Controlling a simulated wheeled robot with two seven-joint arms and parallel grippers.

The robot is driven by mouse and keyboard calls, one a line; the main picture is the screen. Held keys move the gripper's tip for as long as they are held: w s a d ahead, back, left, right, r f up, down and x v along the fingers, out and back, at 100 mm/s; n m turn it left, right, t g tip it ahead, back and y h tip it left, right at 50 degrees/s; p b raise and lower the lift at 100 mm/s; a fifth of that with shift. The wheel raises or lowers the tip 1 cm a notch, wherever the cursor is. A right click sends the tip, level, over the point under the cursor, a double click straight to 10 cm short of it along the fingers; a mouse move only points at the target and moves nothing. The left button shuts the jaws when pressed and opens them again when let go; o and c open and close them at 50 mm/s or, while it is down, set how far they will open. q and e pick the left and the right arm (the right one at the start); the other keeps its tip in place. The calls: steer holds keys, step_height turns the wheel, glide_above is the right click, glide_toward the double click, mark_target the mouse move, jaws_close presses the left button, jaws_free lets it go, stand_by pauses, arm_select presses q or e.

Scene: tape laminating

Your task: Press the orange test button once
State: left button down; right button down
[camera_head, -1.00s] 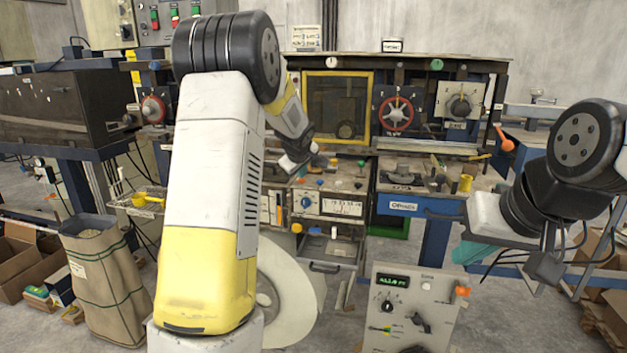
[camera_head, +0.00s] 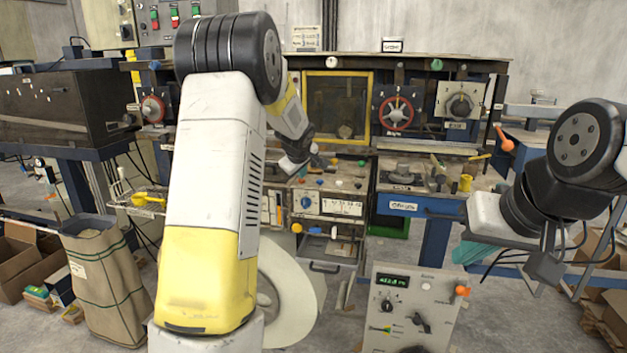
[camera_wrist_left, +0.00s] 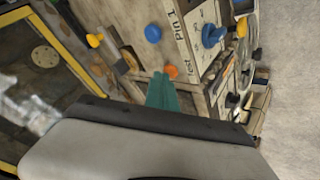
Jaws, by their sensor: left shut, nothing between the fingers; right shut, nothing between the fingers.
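The orange test button (camera_wrist_left: 171,71) is a small round knob on the worn top of the bench unit. It shows in the left wrist view near a "Test" label, with a blue knob (camera_wrist_left: 153,33) beyond it. My left gripper (camera_wrist_left: 163,80) is shut and empty, its teal fingertips just short of the orange button in that picture. I cannot tell whether they touch it. In the head view my left gripper (camera_head: 291,167) is above the left part of the unit, and the button is hard to make out. My right gripper (camera_head: 476,253) is shut and empty at the right.
A blue dial (camera_head: 306,202) sits on the unit's front panel. A yellow-framed window (camera_head: 336,75) stands behind. A grey control box (camera_head: 412,285) with a green display stands at front. Other knobs are close around the left gripper.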

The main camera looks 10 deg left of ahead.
arm_select(q)
steer(key=shift+r, duration=0.75)
steer(key=shift+r, duration=2.5)
steer(key=shift+s, duration=0.1)
steer(key=m+h, duration=0.1)
steer(key=m, duration=0.2)
glide_toward(302, 181)
steer(key=w+r+v, duration=0.1)
steer(key=v, duration=0.8)
steer(key=s+d+f+m+g+h, duration=0.1)
steer(key=s+d+m, duration=0.1)
steer(key=s, duration=0.8)
steer(key=s+d+f+m+g+h, duration=0.1)
steer(key=s+d+f+m, duration=0.1)
steer(key=s, duration=0.8)
steer(key=s+d+f+m, duration=0.1)
steer(key=s+m, duration=0.3)
steer(key=s, duration=0.7)
steer(key=shift+d+f+m+g+h, duration=0.3)
steer(key=shift+d+g+h, duration=0.1)
steer(key=shift+d, duration=0.45)
steer(key=shift+r, duration=0.1)
